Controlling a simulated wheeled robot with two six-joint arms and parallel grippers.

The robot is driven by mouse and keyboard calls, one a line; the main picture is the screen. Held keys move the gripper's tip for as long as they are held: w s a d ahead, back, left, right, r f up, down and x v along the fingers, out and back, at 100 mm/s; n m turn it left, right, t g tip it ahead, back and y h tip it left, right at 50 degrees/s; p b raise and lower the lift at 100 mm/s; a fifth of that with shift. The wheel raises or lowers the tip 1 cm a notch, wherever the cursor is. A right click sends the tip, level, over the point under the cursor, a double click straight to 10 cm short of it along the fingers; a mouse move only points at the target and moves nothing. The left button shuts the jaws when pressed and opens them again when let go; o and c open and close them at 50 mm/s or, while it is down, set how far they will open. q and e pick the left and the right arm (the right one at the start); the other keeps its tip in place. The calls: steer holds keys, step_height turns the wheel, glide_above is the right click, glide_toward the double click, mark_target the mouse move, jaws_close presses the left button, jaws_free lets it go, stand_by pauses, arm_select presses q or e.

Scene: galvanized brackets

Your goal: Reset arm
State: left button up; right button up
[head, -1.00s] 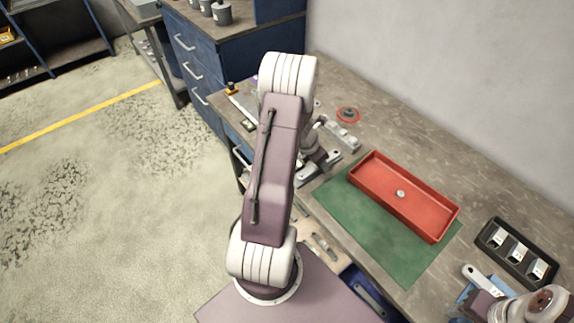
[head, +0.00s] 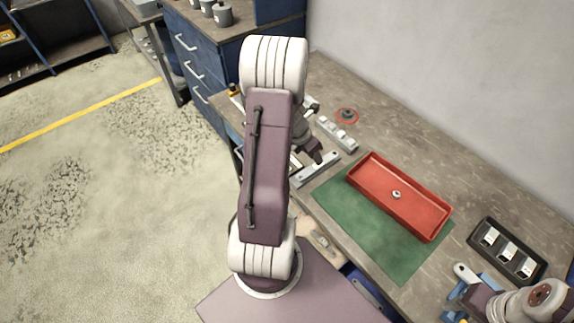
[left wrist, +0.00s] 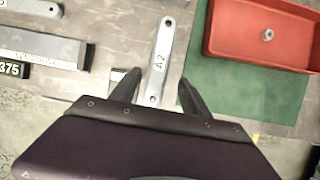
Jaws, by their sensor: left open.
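My left arm fills the middle of the head view, and its gripper (head: 315,152) hangs over the far left part of the bench. In the left wrist view the left gripper (left wrist: 157,88) is open, its two fingers apart. A grey flat bracket marked A2 (left wrist: 163,60) lies on the bench below, seen between the fingers and not gripped. It also shows in the head view (head: 320,170). My right gripper (head: 478,302) is partly in view at the lower right. Its fingers are not clear enough to tell their state.
A red tray (head: 430,232) holding a small round metal part (head: 396,194) sits on a green mat (head: 343,215). A black holder (head: 482,228) with light pieces stands at right. Blue drawers (head: 195,75) stand behind left.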

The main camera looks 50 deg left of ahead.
stand_by(0.5)
arm_select(q)
steer(key=w+d+r+m+h, duration=0.1)
steer(key=d+r+m, duration=0.2)
steer(key=d+m, duration=0.45)
steer(key=d+r+m+h, duration=0.1)
steer(key=d+r+m, duration=0.3)
steer(key=d, duration=0.7)
steer(key=s+f+m+g+y, duration=0.1)
steer(key=s+m, duration=0.5)
steer(key=m, duration=0.5)
steer(key=s+d+m+g+y, duration=0.1)
steer(key=s+m, duration=0.5)
steer(key=m, duration=0.6)
steer(key=shift+d+f+g, duration=0.25)
steer(key=shift+f+g, duration=0.1)
steer(key=shift+g, duration=0.35)
steer(key=shift+s+a, duration=0.1)
